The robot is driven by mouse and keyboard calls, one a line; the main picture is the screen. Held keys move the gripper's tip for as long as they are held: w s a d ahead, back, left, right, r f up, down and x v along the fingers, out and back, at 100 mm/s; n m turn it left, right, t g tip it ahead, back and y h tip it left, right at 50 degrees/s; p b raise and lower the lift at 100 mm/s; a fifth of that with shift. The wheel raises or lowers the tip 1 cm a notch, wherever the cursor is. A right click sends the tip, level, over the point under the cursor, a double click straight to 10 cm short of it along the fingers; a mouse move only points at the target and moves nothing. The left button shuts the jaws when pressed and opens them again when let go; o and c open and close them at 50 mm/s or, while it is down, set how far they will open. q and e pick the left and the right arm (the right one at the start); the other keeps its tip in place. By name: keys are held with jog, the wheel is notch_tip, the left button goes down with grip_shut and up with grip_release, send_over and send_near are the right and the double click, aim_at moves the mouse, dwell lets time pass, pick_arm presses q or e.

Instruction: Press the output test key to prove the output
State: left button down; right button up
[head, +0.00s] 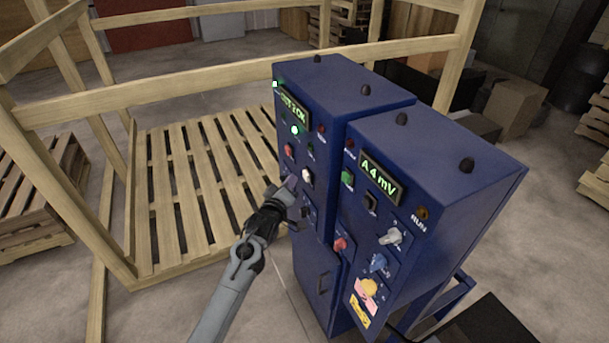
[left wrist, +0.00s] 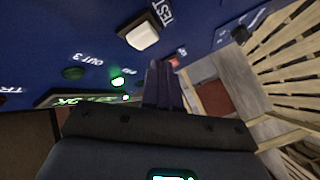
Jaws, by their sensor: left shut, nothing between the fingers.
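The left blue cabinet (head: 335,85) has a lit green display (head: 293,105) whose text ends in "OK". A white key (head: 307,175) sits on its front panel; in the left wrist view the white key (left wrist: 142,35) has the label "TEST" beside it. My left gripper (head: 291,183) is shut and empty, its fingertips close to the panel just left of and below the white key. In the left wrist view the closed fingers (left wrist: 158,72) lie beside the key, apart from it in the picture. A lamp (left wrist: 117,80) glows green. My right gripper is not in view.
A second blue cabinet (head: 440,150) stands to the right, its display (head: 381,181) reading "A 4 mV", with several knobs and keys. A red button (head: 289,149) is above my gripper on the left panel. A wooden railing (head: 200,90) and slatted pallet (head: 185,190) are at left.

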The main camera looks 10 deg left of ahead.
pick_arm(q)
jog(key=s+a+p, duration=0.2)
jog(key=a, duration=0.1)
jog(key=shift+s+p, duration=0.3)
jog(key=shift+s, duration=0.05)
dwell(0.6)
